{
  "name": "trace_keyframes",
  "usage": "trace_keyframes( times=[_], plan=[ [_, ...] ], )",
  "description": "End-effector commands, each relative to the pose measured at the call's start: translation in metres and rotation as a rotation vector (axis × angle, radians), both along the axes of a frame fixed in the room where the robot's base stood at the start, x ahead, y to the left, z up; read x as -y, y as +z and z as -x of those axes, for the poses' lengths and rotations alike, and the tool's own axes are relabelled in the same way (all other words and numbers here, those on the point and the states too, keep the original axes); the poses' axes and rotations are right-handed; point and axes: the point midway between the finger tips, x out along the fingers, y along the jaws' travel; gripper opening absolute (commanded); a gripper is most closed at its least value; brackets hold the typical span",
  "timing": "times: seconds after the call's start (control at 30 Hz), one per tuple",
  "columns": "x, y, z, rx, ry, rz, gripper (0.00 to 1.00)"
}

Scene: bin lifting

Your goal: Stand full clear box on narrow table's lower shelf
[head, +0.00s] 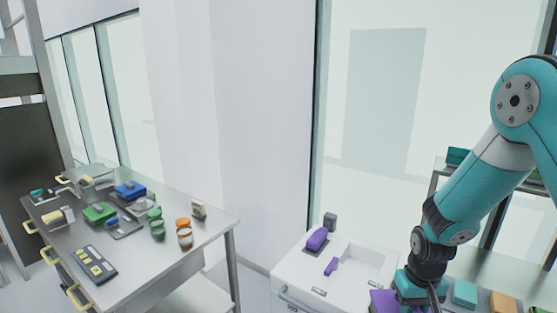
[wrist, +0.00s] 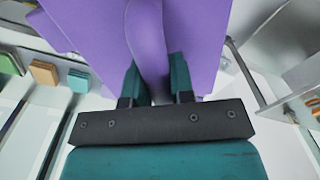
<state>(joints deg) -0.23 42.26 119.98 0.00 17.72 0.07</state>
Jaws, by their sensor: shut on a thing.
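My gripper (head: 424,296) is at the lower right in the head view, beside a large purple thing (head: 381,301) cut off by the bottom edge. In the wrist view my gripper (wrist: 156,78) is shut on a raised purple ridge, like a handle, of this purple thing (wrist: 205,38). Its lower part is hidden. I cannot make out a clear box in either view. A metal stand (head: 437,180) at the right, partly behind my arm, has an upper level and a lower surface; I cannot tell if it is the narrow table.
A steel table (head: 150,264) at the left holds several small coloured containers. A white drawer cabinet (head: 296,275) with purple items stands at bottom centre. A teal block (head: 464,293) and an orange block (head: 502,302) sit at lower right. A teal box (head: 458,156) is on the stand.

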Motion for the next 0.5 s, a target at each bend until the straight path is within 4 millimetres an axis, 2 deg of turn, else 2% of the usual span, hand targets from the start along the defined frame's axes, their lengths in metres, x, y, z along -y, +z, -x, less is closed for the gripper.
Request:
trace_keyframes(
  times=[0.33,0.5],
  plan=[
    [0.000,-0.043,-0.001,0.002,-0.003,0.000,0.00],
    [0.000,-0.079,-0.001,0.002,-0.003,0.000,0.00]
  ],
)
